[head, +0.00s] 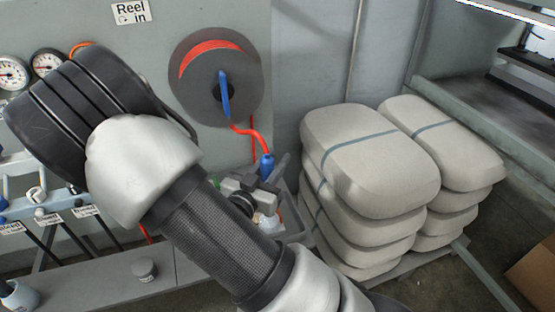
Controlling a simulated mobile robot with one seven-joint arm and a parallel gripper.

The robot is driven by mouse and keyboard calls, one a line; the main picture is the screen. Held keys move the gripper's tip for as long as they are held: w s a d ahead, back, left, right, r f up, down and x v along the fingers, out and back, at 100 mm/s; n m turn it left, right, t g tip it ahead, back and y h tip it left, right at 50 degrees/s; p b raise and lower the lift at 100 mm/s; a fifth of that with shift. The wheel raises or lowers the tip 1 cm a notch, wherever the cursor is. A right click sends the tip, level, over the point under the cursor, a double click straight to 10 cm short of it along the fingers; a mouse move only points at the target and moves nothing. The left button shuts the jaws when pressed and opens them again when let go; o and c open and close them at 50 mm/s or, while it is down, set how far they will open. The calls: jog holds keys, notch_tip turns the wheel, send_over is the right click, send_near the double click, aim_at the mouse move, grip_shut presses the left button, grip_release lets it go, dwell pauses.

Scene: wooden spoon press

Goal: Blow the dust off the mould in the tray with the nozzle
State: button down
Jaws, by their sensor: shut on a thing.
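A blue air nozzle (266,166) hangs on the end of an orange hose (256,141) that comes from the wall reel. My gripper (262,188), grey and black, is at the nozzle just below the hose joint and is shut on it. My own arm crosses the foreground and covers part of the gripper. A grey tray (294,224) lies below and to the right of the gripper, mostly hidden by the arm. I cannot make out the mould or any dust. A small whitish part shows under the gripper, but I cannot tell what it is.
Stacked pale sacks (370,160) stand on a pallet close to the tray's right. Gauges (47,62) and labelled levers are at left. A grey bench (90,285) holds a small grey knob (144,268).

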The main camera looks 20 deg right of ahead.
jog(key=a, duration=0.6)
jog(key=shift+a+p, duration=0.4)
dwell(1.0)
jog(key=shift+a, duration=0.15)
dwell(0.4)
jog(key=w+r, duration=0.4)
jog(key=r, duration=0.1)
jog(key=d+f+b, duration=0.5)
jog(key=d, duration=0.2)
jog(key=shift+d, duration=0.35)
dwell(2.6)
jog(key=shift+d, duration=0.15)
jog(key=shift+r, duration=0.1)
dwell(0.4)
